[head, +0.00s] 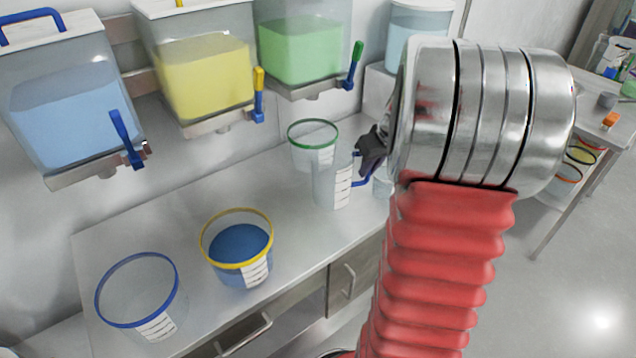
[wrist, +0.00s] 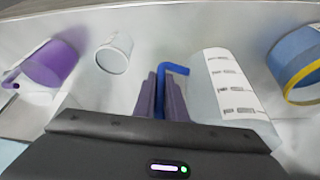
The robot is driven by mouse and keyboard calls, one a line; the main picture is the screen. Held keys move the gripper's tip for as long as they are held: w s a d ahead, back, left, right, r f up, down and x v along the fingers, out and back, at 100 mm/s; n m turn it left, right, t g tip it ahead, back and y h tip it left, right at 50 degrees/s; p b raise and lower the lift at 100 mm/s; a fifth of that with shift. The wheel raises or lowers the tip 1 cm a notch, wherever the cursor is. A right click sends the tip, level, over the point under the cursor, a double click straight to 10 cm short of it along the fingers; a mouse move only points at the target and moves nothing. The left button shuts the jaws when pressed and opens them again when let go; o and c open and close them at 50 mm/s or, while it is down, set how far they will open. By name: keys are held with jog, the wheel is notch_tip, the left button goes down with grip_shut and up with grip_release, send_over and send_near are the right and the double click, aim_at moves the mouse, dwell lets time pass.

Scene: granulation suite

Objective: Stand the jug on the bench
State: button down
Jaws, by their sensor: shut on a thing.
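The jug (head: 332,186) is clear, with a blue handle and a white label of dark marks. It is upright over the bench (head: 190,208), in front of the green-rimmed tub; I cannot tell whether its base touches the bench. My gripper (head: 366,160) is shut on the jug's blue handle, at the jug's right side. In the wrist view the purple fingers of my gripper (wrist: 161,97) close around the handle (wrist: 172,70), and the label of the jug (wrist: 225,85) shows to their right. The jug's base is hidden in the wrist view.
A green-rimmed tub (head: 312,157), a yellow-rimmed tub with blue liquid (head: 238,250) and a blue-rimmed tub (head: 135,290) stand on the bench. Dispensers with taps (head: 205,80) hang above. The wrist view shows a small clear cup (wrist: 113,55) and a purple container (wrist: 52,64).

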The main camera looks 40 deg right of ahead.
aim_at(367, 183)
jog(key=shift+f, duration=3.15)
jog(key=shift+f, duration=1.85)
jog(key=c, duration=1.8)
grip_release()
jog(key=shift+f, duration=0.1)
jog(key=v, duration=1.2)
